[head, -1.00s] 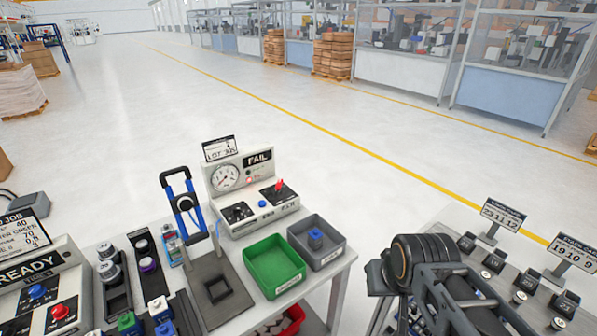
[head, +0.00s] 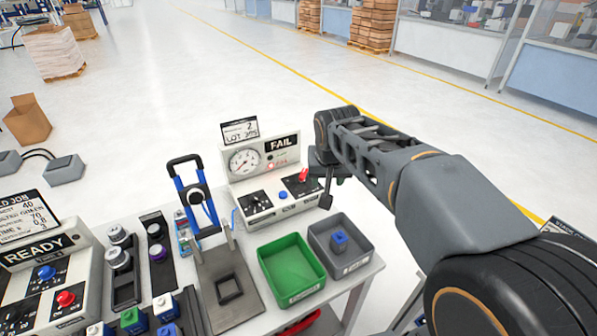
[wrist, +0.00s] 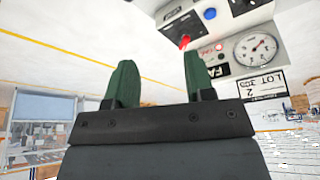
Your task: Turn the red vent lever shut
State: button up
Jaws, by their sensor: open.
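The red vent lever (head: 304,175) stands up from a black plate on the right of the grey test unit (head: 262,192), whose display reads FAIL. My gripper (head: 326,192) is just right of the lever in the head view, at the unit's right end. The wrist view shows the unit upside down. There my green-padded fingers (wrist: 158,60) are apart with nothing between them. The red lever (wrist: 184,42) shows just beyond the tip of the right-hand finger. I cannot tell whether they touch.
A pressure gauge (head: 244,161) and a blue button (head: 282,195) are on the unit. Floor behind the table is clear.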

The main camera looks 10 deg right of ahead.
jog(key=w+f+m, duration=0.1)
jog(key=w, duration=0.8)
jog(key=m+h, duration=0.1)
jog(key=m, duration=0.1)
send_near(303, 172)
jog(key=p+x, duration=0.2)
jog(key=x, duration=0.5)
jog(key=shift+w+d+f, duration=0.1)
jog(key=shift+f, duration=0.3)
jog(key=shift+w+d+f, duration=0.1)
jog(key=shift+w+f, duration=0.1)
jog(key=shift+f, duration=0.3)
jog(key=c, duration=0.9)
jog(key=shift+d, duration=0.1)
grip_shut()
